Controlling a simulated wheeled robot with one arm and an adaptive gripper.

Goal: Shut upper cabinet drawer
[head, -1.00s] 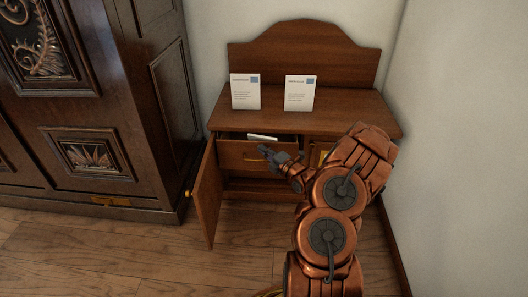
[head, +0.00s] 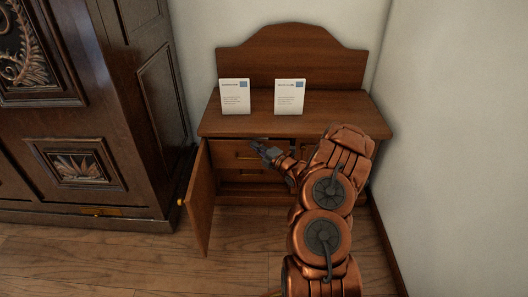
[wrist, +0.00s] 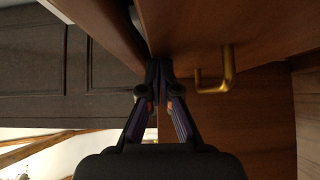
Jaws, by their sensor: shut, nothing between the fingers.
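The wooden cabinet (head: 355,115) stands against the wall, its left door (head: 199,200) swung open. Its upper drawer (head: 228,150) is nearly flush with the cabinet front in the head view, and its inside is hidden. The drawer front with a brass handle (wrist: 226,72) shows in the wrist view, beside a narrow gap with a pale strip in it. My gripper (head: 258,146) is shut and empty at the upper edge of the drawer front. In the wrist view its fingertips (wrist: 158,68) are close to the drawer front, beside the handle; contact is unclear.
A lower drawer (head: 233,172) sits below the upper one. Two white cards (head: 235,96) (head: 289,97) stand on the cabinet top. A large dark armoire (head: 110,100) stands at the left. A bare wall is close on the right. The floor in front is clear.

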